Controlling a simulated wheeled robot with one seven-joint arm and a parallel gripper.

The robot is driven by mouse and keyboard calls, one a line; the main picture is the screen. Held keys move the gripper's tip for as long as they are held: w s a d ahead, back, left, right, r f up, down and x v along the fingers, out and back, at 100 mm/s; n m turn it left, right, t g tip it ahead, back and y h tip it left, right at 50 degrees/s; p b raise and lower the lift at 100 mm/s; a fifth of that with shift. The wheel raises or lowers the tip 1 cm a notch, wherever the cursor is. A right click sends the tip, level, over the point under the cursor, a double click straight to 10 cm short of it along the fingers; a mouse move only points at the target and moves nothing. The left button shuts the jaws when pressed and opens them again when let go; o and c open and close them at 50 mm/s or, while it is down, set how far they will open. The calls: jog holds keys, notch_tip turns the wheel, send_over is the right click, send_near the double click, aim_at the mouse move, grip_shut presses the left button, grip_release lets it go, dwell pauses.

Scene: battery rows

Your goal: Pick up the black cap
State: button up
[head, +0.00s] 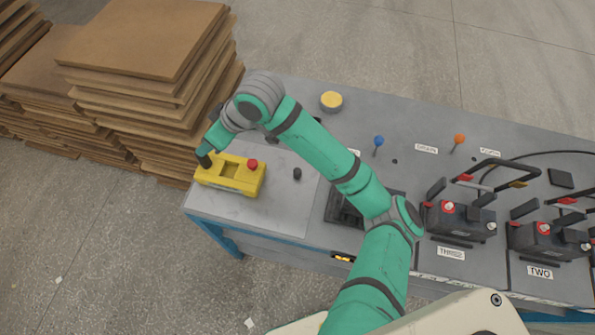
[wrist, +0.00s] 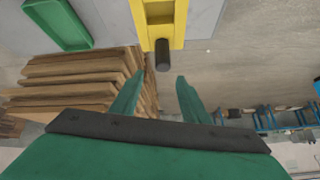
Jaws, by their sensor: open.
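A black cylindrical cap (head: 205,161) stands at the left end of a yellow block (head: 231,175) that lies on the light plate at the left of the bench. In the wrist view the black cap (wrist: 162,54) sits at the near end of the yellow block (wrist: 158,20). My gripper (wrist: 160,80) is open, with the cap just beyond its fingertips and in line with the gap between them. In the head view my gripper (head: 206,150) is at the block's left end, its fingers hard to make out.
A red cap (head: 252,164) is on the block's right part. A small black knob (head: 297,173) stands on the plate to the right. A green tray (wrist: 62,22) shows in the wrist view. Stacked boards (head: 150,60) stand beyond the bench's left edge. Batteries (head: 460,222) stand at right.

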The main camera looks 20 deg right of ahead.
jog(key=s+d+f+g+h, duration=0.1)
jog(key=s+d+g+h, duration=0.2)
jog(key=d, duration=0.7)
jog(key=s+d+f+g+h, duration=0.1)
jog(key=s+d+f+h, duration=0.15)
jog(key=s+d, duration=0.45)
send_over(298, 171)
jog(key=f, duration=0.3)
jog(key=shift+s+a+f+h, duration=0.1)
jog(key=shift+a+f+h, duration=0.1)
jog(key=shift+h, duration=0.15)
jog(key=shift+d+f, duration=0.2)
jog(key=shift+f, duration=2.9)
grip_shut()
